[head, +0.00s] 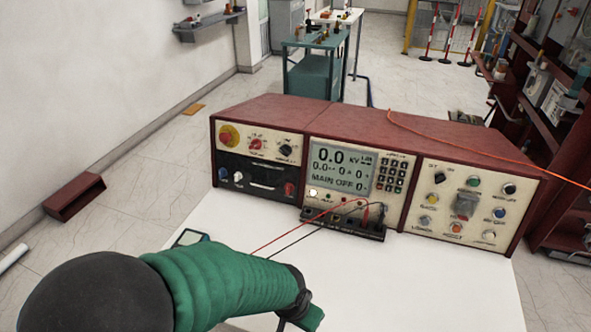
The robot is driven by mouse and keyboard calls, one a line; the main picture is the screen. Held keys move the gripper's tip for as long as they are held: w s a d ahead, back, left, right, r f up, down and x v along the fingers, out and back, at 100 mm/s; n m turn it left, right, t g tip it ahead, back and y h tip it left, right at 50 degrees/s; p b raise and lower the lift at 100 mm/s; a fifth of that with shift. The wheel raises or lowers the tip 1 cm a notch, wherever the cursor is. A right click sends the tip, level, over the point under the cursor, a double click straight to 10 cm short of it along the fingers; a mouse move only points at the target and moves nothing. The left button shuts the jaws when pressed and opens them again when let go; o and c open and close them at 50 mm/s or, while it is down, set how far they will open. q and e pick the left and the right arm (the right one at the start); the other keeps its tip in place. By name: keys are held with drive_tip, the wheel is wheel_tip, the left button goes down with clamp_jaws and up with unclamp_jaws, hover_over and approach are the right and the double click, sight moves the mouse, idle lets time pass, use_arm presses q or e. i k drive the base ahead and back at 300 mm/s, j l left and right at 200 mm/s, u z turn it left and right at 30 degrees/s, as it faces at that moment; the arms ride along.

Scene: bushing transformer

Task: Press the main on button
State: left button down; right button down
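A control console (365,185) with a dark red casing stands on the white table. Its screen (340,168) reads "0.0 kV" and "MAIN OFF". The right panel (478,205) carries several round buttons and knobs, among them a green one (473,181) and a blue one (499,213). The labels are too small to read surely, so I cannot tell which is the main on button. My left arm, in a green sleeve, reaches in from the lower left. Its gripper (304,316) is at the bottom edge, in front of the console and apart from it, partly cut off. My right gripper is not in view.
Red and black leads (310,230) run from a terminal strip (343,224) toward my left arm. A red emergency-type knob (229,136) is on the left panel. An orange cable (480,152) crosses the console's top. The white table (440,285) is clear at the front right.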

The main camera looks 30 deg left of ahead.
sight(474, 183)
drive_tip(key=i+u, duration=0.35)
drive_tip(key=l+u, duration=0.25)
drive_tip(key=l, duration=0.2)
drive_tip(key=k+l+u, duration=0.15)
drive_tip(key=l+u, duration=0.15)
drive_tip(key=l, duration=0.15)
drive_tip(key=k+l+u, duration=0.25)
drive_tip(key=l, duration=0.2)
drive_tip(key=l+u, duration=0.3)
drive_tip(key=l, duration=0.35)
drive_tip(key=i, duration=0.05)
